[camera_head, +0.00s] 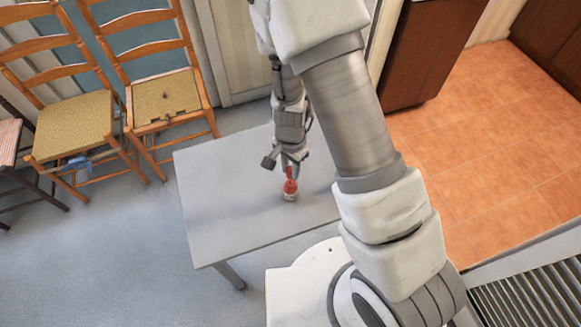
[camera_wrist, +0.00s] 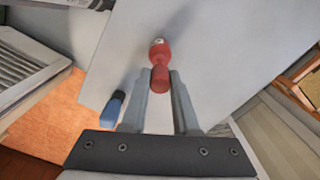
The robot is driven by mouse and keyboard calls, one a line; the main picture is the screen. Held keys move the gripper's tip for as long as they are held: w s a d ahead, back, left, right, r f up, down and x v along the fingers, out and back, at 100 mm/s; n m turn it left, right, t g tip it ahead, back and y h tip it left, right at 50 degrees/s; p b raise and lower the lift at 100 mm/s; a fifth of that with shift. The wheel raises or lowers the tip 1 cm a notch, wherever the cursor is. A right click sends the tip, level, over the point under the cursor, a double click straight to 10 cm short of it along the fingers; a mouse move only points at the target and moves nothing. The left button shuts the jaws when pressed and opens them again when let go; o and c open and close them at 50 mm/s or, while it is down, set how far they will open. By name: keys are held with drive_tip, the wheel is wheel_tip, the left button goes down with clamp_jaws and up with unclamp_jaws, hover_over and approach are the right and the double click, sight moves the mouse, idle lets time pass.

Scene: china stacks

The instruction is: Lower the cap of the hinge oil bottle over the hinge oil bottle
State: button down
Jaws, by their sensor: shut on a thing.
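My gripper (camera_head: 292,161) points down over the grey table and is shut on a slim red piece, which I take to be the cap (camera_head: 289,173). In the wrist view the cap (camera_wrist: 160,79) sits between the two fingertips. Directly below it in the head view is the hinge oil bottle (camera_head: 291,195), with a rounded red upper part and a pale base, standing on the table. In the wrist view the bottle (camera_wrist: 159,50) shows just beyond the cap, in line with it. The two red parts overlap in both views, so I cannot tell whether they touch.
A dark brown cabinet (camera_head: 425,50) stands at the back right beside an orange tiled floor (camera_head: 500,150).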

drive_tip(key=shift+f, duration=0.25)
drive_tip(key=shift+f+b, duration=1.6)
drive_tip(key=c, duration=0.6)
unclamp_jaws()
drive_tip(key=shift+r, duration=0.1)
wheel_tip(320, 180, up, 17)
drive_tip(key=p, duration=0.4)
drive_tip(key=shift+p, duration=0.35)
drive_tip(key=shift+r, duration=0.1)
wheel_tip(320, 180, up, 15)
drive_tip(key=n+t+y, duration=0.2)
drive_tip(key=n, duration=0.2)
hover_over(291, 180)
drive_tip(key=s+d, duration=0.4)
drive_tip(key=s+d+r+n+t+h, duration=0.2)
drive_tip(key=s+d+r+n, duration=0.3)
drive_tip(key=s+r, duration=0.3)
drive_tip(key=shift+s+d+r+t, duration=0.15)
drive_tip(key=shift+d+r+t, duration=0.35)
drive_tip(key=shift+d+t, duration=0.3)
